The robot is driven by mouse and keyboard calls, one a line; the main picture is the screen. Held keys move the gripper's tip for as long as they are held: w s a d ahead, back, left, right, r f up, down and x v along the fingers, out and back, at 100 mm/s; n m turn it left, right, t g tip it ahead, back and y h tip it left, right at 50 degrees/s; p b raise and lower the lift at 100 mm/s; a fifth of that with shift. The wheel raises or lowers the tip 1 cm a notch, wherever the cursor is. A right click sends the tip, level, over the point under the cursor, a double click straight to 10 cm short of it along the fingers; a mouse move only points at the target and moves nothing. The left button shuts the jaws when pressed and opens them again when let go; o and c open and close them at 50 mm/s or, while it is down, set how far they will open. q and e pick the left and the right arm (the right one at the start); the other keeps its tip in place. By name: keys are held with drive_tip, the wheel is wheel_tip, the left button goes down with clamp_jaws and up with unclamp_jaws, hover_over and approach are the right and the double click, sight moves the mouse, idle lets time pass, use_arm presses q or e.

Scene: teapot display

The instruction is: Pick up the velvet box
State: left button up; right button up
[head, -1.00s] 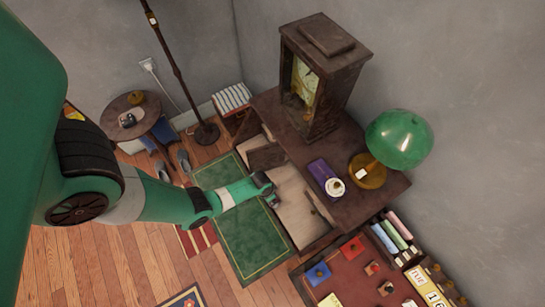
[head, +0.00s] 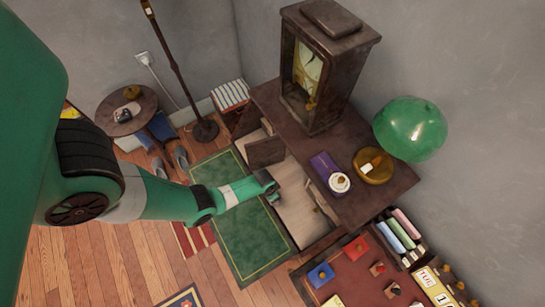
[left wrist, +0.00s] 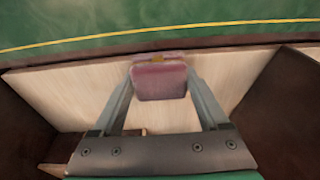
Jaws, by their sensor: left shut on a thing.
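A small dusky-pink velvet box (left wrist: 160,80) with a small gold clasp at its edge sits between the fingertips of my left gripper (left wrist: 160,84) in the left wrist view. The gripper is shut on it. In the head view my left gripper (head: 272,187) is over the open, pale-bottomed drawer (head: 302,208) of the dark wooden cabinet (head: 390,185). The box cannot be made out there. I cannot tell whether it touches the drawer bottom. My right gripper is not in view.
A clock (head: 318,70), a purple box (head: 324,166) and a green-shaded lamp (head: 410,128) stand on the cabinet top. A green rug (head: 245,245) lies in front of the drawer. A red-topped table (head: 350,280) with small items is at lower right.

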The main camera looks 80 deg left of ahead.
use_arm(q)
drive_tip(key=c, duration=0.4)
drive_tip(key=shift+o, duration=0.2)
drive_tip(key=shift+r+p, duration=0.45)
drive_tip(key=r+p, duration=0.2)
drive_tip(key=p, duration=0.1)
drive_tip(key=r+p, duration=0.1)
drive_tip(key=r, duration=0.1)
drive_tip(key=shift+s+d+r, duration=0.1)
drive_tip(key=shift+s+d, duration=0.2)
drive_tip(key=shift+s, duration=0.05)
drive_tip(key=s+d+r+p, duration=0.8)
drive_tip(key=s+d, duration=0.1)
drive_tip(key=shift+s+d, duration=0.15)
